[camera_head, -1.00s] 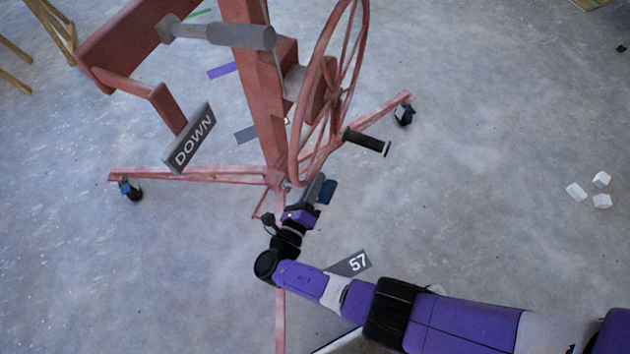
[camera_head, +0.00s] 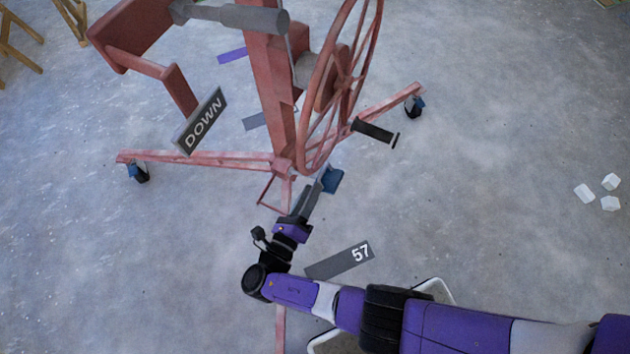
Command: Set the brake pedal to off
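The red panel lift (camera_head: 268,95) stands on the floor in the upper middle. A small blue part (camera_head: 332,180), which looks like the brake pedal, sits low by the foot of the mast, right of the leg joint. Its exact setting is too small to tell. My gripper (camera_head: 311,190) reaches in from below, its grey fingers just left of the blue part. I cannot tell whether they touch it or whether they are open. A thin red bracket (camera_head: 270,193) lies left of my gripper.
The red hand wheel (camera_head: 342,85) with a black handle (camera_head: 374,131) overhangs the pedal area. A "DOWN" sign (camera_head: 201,121) and a "57" label (camera_head: 340,260) show nearby. White blocks (camera_head: 610,203) lie far right.

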